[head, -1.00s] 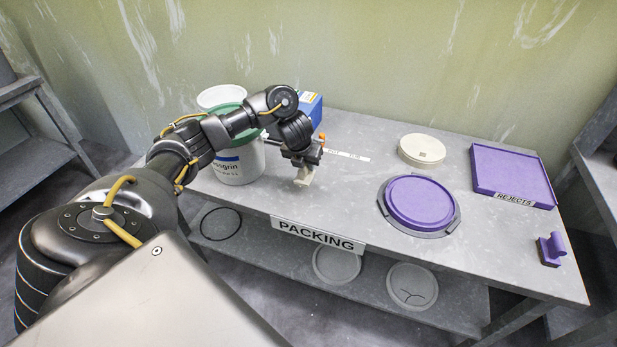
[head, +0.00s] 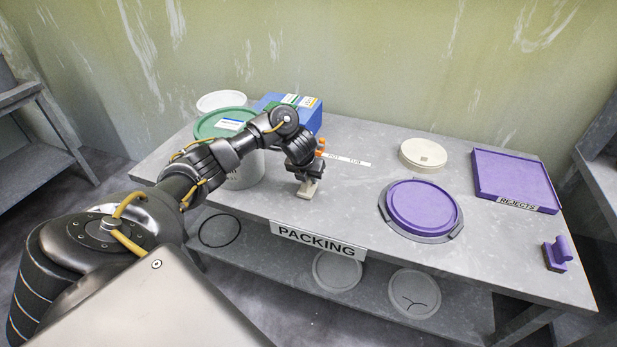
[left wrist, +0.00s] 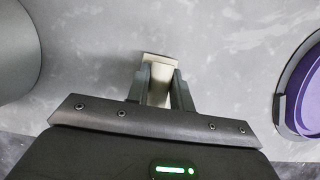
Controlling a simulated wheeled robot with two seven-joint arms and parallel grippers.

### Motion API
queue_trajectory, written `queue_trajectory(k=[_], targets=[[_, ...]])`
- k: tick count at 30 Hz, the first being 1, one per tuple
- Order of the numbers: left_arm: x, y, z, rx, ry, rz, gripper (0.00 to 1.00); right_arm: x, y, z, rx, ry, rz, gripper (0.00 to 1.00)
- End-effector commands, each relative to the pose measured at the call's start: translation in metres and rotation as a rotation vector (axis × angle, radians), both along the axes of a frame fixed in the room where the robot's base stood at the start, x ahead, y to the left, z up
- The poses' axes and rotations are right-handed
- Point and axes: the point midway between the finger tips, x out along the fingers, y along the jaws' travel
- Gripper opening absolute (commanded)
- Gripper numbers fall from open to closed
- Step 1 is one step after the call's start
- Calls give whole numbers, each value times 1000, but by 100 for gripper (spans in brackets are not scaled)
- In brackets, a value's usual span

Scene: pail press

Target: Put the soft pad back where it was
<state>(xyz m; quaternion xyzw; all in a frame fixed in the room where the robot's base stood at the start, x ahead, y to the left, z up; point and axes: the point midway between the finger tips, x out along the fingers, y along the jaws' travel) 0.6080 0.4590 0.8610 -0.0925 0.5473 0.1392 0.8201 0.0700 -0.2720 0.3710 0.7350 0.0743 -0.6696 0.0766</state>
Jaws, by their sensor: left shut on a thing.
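My left gripper (head: 308,178) is shut on a small pale cream block with an upright grip, which I take to be the soft pad (head: 307,190). In the left wrist view the soft pad (left wrist: 156,82) sits between the two fingers (left wrist: 158,88), its far end showing beyond them. The pad is at or just above the grey table (head: 345,205), near the front edge behind the PACKING sign; I cannot tell whether it touches. My right gripper is not in view.
To the right are a purple disc (head: 424,206) in a grey ring, a cream round lid (head: 423,153), the purple REJECTS tray (head: 513,178) and a purple handled block (head: 556,254).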

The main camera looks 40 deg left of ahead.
Motion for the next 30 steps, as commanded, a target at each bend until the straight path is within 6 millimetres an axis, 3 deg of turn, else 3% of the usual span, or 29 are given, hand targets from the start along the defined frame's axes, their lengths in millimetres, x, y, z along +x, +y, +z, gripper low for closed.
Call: queue_trajectory(k=[1, 2, 6, 17, 22, 25, 30], targets=[[0, 0, -3, 0, 0, 0, 4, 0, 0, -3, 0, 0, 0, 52], [0, 0, -2, 0, 0, 0, 26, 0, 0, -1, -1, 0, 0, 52], [0, 0, -2, 0, 0, 0, 44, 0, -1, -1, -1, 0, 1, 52], [0, 0, 5, 0, 0, -1, 44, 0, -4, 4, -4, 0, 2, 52], [-9, -3, 33, 2, -3, -3, 44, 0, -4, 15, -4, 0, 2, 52], [-18, -4, 58, 6, -3, -3, 44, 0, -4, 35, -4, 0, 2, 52], [-30, -10, 87, 4, -4, -3, 44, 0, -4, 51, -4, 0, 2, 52]])
